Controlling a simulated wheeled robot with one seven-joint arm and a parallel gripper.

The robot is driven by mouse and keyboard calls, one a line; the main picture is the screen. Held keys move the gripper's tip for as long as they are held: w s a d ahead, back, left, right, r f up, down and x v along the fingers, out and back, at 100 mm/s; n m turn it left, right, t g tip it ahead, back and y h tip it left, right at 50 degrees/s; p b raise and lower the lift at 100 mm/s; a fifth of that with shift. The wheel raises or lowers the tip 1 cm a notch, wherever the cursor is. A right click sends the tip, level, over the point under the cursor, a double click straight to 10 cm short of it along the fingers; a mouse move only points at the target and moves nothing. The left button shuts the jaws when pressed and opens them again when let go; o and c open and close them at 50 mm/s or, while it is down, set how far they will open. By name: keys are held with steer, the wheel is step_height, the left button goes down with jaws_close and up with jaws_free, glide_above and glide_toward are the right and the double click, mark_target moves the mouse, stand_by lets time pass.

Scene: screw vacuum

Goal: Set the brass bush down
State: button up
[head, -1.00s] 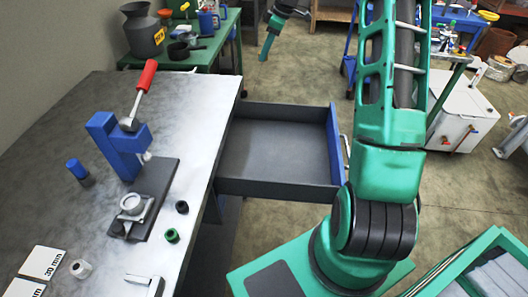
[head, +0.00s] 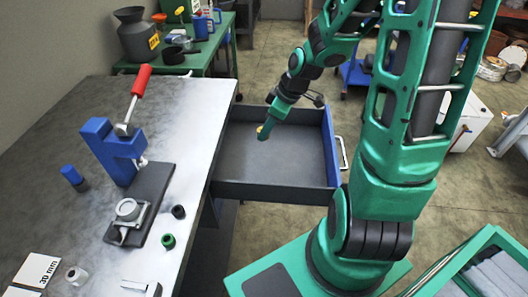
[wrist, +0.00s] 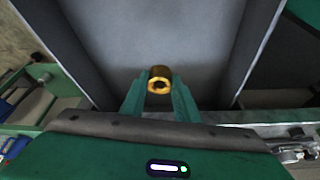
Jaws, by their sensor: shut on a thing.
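The brass bush (wrist: 159,80) is a small gold ring between the fingertips of my gripper (wrist: 158,92) in the wrist view. My gripper is shut on it. In the head view the bush (head: 260,129) shows as a small yellow spot at the tip of my gripper (head: 262,134), over the open drawer (head: 275,193). The grey drawer floor lies behind the bush in the wrist view. I cannot tell how high above the floor the bush is.
The metal-topped bench (head: 190,125) stands left of the drawer. On it are a blue press (head: 115,150) with a red handle, a black bush (head: 178,212), a green bush (head: 168,241) and a white ring (head: 75,275). The drawer looks otherwise empty.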

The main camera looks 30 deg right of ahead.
glide_above(283, 143)
steer(key=s+d, duration=0.1)
step_height(283, 143, down, 7)
steer(key=shift+r, duration=0.1)
steer(key=shift+f, duration=2.1)
steer(key=o, duration=1.2)
steer(key=shift+f, duration=0.1)
